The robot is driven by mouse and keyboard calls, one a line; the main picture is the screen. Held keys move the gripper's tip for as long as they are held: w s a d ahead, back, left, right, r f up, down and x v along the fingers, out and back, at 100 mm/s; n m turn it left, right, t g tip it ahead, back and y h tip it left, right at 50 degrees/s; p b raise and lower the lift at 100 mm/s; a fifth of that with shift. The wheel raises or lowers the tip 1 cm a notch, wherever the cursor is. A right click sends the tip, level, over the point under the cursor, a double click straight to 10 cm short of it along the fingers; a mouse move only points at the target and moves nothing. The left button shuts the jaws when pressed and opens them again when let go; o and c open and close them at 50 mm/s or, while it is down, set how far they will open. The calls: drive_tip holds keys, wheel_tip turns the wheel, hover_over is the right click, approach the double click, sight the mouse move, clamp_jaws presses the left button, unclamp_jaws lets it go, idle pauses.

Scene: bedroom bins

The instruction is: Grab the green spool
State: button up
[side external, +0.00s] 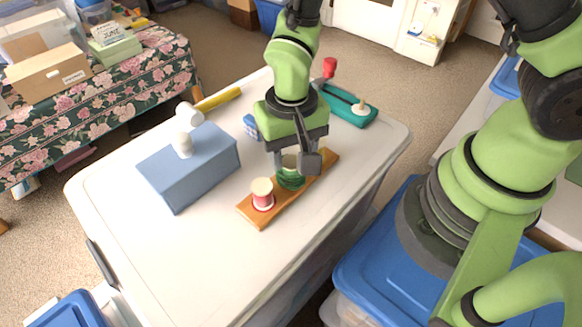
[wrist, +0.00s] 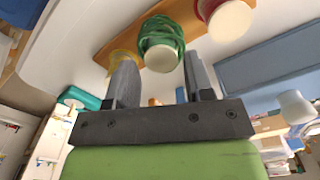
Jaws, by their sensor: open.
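The green spool (side external: 291,180) stands upright on an orange-brown wooden board (side external: 251,214), with green thread around a pale core. In the wrist view the green spool (wrist: 160,38) shows beyond and between the two fingertips. My gripper (side external: 294,168) is open over the board at the green spool, its fingers partly covering it; in the wrist view the open gripper (wrist: 162,68) holds nothing. I cannot tell whether a finger touches the spool. A red spool (side external: 262,201) stands on the near end of the board. A yellow spool (wrist: 125,56) is partly hidden behind the left finger.
A blue box (side external: 190,170) with a white object on top stands to the left. A teal case (side external: 346,107) with a red knob lies behind right, and a yellow stick (side external: 218,99) lies behind left. The front of the white lid (side external: 180,255) is clear.

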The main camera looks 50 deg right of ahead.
sight(291, 166)
drive_tip(key=shift+a+f, duration=0.1)
drive_tip(key=shift+f, duration=1.7)
drive_tip(key=c, duration=0.7)
drive_tip(key=shift+r, duration=0.1)
